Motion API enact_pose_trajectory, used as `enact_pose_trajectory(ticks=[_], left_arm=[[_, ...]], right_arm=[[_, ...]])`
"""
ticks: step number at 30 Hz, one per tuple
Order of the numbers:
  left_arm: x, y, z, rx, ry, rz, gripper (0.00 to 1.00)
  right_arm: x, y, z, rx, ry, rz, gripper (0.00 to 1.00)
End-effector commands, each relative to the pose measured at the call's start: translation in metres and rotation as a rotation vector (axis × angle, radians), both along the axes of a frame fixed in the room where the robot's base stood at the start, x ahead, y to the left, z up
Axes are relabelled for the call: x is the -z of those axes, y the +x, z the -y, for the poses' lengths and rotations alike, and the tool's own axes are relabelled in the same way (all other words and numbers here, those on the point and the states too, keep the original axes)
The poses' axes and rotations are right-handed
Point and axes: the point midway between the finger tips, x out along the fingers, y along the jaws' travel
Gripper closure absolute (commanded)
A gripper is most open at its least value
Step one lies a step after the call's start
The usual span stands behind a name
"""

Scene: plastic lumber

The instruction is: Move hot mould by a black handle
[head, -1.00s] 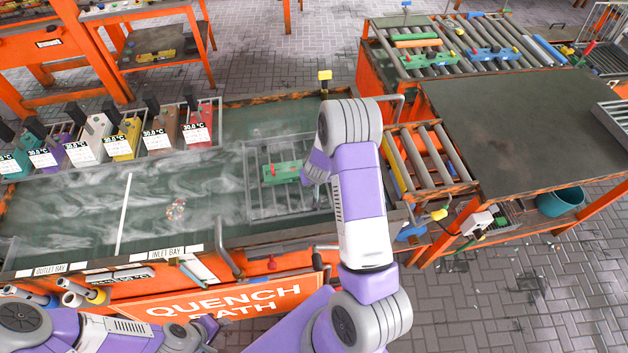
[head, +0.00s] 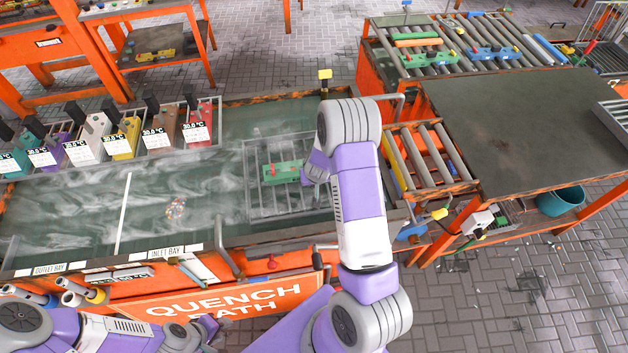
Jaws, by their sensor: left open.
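A green mould (head: 284,173) with a red part on top lies in a wire basket (head: 250,200) in the right part of the quench bath (head: 145,240). I cannot make out a black handle on it. My right arm reaches over the bath's right end, and its hand is just right of the green mould, largely hidden by the arm. Its fingers cannot be made out. My left gripper (head: 211,328) is low at the front left, in front of the bath, open and away from the moulds. Several coloured moulds with black handles, including a red one (head: 198,122), stand on the back-left rack.
A roller conveyor (head: 432,155) and a dark-topped table (head: 520,130) are right of the bath. Another roller bed (head: 470,42) with moulds is behind them. A white divider (head: 124,215) splits the bath. A teal bucket (head: 560,200) sits under the table.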

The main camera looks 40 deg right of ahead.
Motion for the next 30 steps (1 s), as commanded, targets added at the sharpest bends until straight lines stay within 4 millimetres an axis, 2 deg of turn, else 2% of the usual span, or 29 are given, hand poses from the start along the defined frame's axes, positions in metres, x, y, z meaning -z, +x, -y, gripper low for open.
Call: enact_pose_trajectory(ticks=[30], left_arm=[[0.0052,0.0000,0.0000,0.000,0.000,0.000,0.57]], right_arm=[[0.0031,0.0019,0.0010,0.000,-0.004,0.006,1.00]])
